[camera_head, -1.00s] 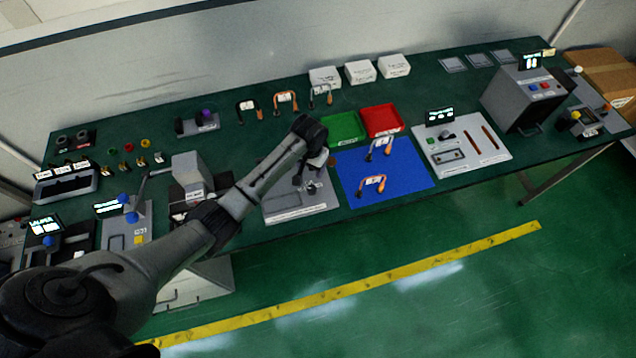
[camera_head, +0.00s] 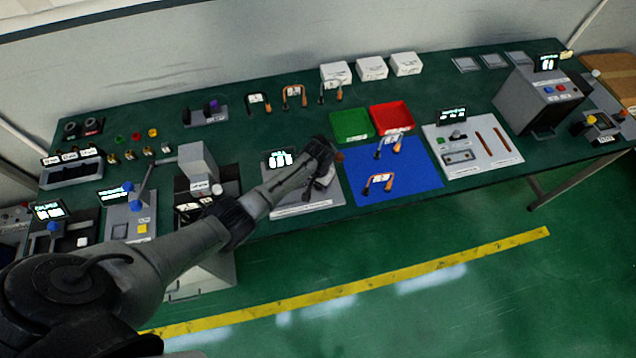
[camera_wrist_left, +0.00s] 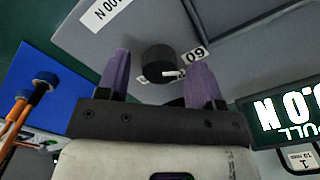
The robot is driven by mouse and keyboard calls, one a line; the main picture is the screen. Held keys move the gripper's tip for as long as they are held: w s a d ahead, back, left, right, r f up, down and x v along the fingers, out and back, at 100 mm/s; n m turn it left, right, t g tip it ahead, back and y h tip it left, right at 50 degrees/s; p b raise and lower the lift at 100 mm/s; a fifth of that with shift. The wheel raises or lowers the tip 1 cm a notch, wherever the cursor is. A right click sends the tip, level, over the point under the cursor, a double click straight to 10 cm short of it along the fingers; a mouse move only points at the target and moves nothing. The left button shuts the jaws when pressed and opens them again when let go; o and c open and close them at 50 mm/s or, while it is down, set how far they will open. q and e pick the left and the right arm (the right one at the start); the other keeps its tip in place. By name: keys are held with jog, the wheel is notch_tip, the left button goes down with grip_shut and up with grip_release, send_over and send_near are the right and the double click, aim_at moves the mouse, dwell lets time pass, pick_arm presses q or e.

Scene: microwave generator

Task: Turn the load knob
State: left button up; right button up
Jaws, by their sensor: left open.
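The load knob (camera_wrist_left: 159,63) is a short black cylinder with a white pointer mark in the left wrist view. It stands on a grey panel (camera_wrist_left: 225,25) beside a small white label reading 60, upside down in this view. My left gripper (camera_wrist_left: 160,75) is open, its two purple fingers on either side of the knob with gaps showing. I cannot tell how deep the fingers reach around it. In the head view my left gripper (camera_head: 322,183) is over the grey station (camera_head: 300,207) with a lit display (camera_head: 281,159); the knob is hidden there. My right gripper is not in view.
A blue mat (camera_head: 405,182) with orange-and-black cables lies right of the station. A green tray (camera_head: 352,124) and red tray (camera_head: 392,116) stand behind it. A grey lever box (camera_head: 198,165) stands to the left. The lit display (camera_wrist_left: 285,110) is close beside the right finger.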

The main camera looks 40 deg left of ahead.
pick_arm(q)
jog(key=shift+f, duration=0.1)
jog(key=c, duration=0.9)
